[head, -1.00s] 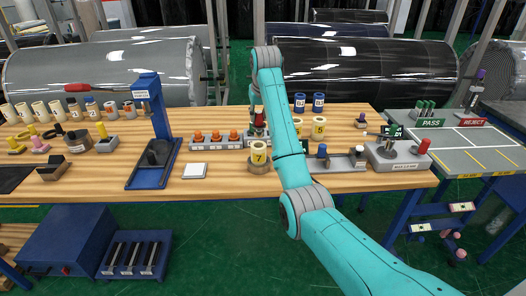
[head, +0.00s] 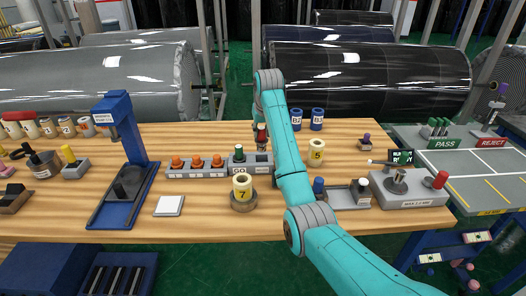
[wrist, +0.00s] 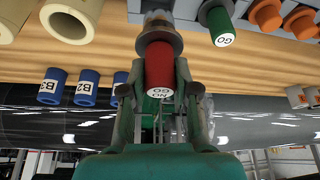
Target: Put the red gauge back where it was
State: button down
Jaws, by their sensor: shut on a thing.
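The red gauge (head: 262,134), its end marked NO GO, is held in my gripper. In the wrist view the red gauge (wrist: 159,68) stands between the fingers of my gripper (wrist: 160,92), with its grey collar pointing away from them. The grey gauge rack (head: 250,166) on the bench holds the green GO gauge (head: 239,154) upright, with a dark open place to its right. The red gauge appears above and behind that open place; its lower end is partly hidden. The green gauge also shows in the wrist view (wrist: 219,27), right of the red one.
A cream roll marked 7 (head: 242,188) stands in a round holder in front of the rack. Orange-topped pieces (head: 197,161) stand left of it. A blue press (head: 124,150) stands farther left.

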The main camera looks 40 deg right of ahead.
aim_at(262, 146)
notch_tip(262, 146, down, 8)
jog(key=shift+r, duration=0.25)
jog(key=shift+f, duration=0.1)
jog(key=c, duration=0.9)
grip_release()
jog(key=shift+o, duration=0.2)
jog(key=v, duration=1.2)
